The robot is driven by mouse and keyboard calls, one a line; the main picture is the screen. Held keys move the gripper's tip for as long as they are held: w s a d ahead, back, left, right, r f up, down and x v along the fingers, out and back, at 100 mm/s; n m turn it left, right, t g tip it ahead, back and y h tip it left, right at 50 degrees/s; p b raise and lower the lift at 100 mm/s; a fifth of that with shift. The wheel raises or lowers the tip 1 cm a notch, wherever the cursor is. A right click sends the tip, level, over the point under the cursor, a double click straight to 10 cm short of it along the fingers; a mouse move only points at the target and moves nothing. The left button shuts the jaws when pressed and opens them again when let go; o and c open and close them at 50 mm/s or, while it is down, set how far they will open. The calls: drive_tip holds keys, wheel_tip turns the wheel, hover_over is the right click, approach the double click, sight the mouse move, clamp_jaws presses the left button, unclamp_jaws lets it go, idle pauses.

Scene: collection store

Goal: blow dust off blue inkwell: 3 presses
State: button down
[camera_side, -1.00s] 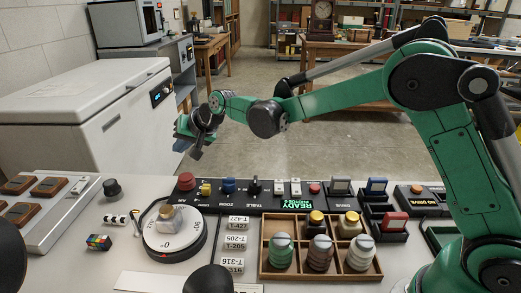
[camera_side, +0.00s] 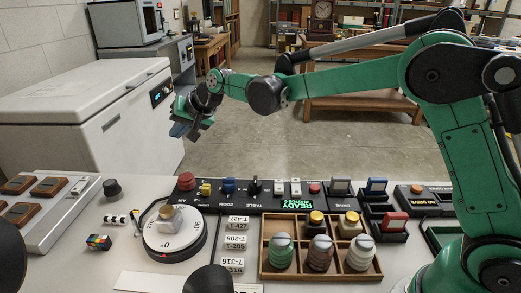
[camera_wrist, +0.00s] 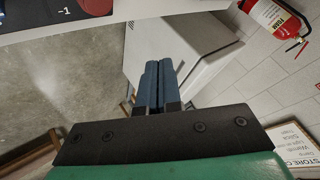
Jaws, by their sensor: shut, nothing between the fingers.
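My gripper (camera_side: 184,128) is raised in the air at the left, beyond the bench and in front of the white chest. Its blue fingers are together and empty in the wrist view (camera_wrist: 158,85). A small squat bottle with a pale body and a tan cap (camera_side: 168,219) stands on the white round turntable (camera_side: 187,240), well below my gripper and apart from it. I cannot make out any blue on this bottle or any dust. No bottle in view is clearly a blue inkwell. I cannot pick out a blower with certainty.
A wooden compartment tray (camera_side: 265,248) holds several capped bottles right of the turntable. A black control strip (camera_side: 268,203) with knobs and buttons runs behind. A colour cube (camera_side: 98,242) and a dark knob-like object (camera_side: 112,188) lie left. The white chest (camera_side: 85,120) stands near my gripper.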

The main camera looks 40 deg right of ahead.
sight(182, 176)
drive_tip(key=shift+f, duration=4.35)
drive_tip(key=shift+f, duration=0.4)
drive_tip(key=shift+f, duration=0.8)
drive_tip(key=shift+r, duration=1.25)
drive_tip(key=shift+r, duration=2.5)
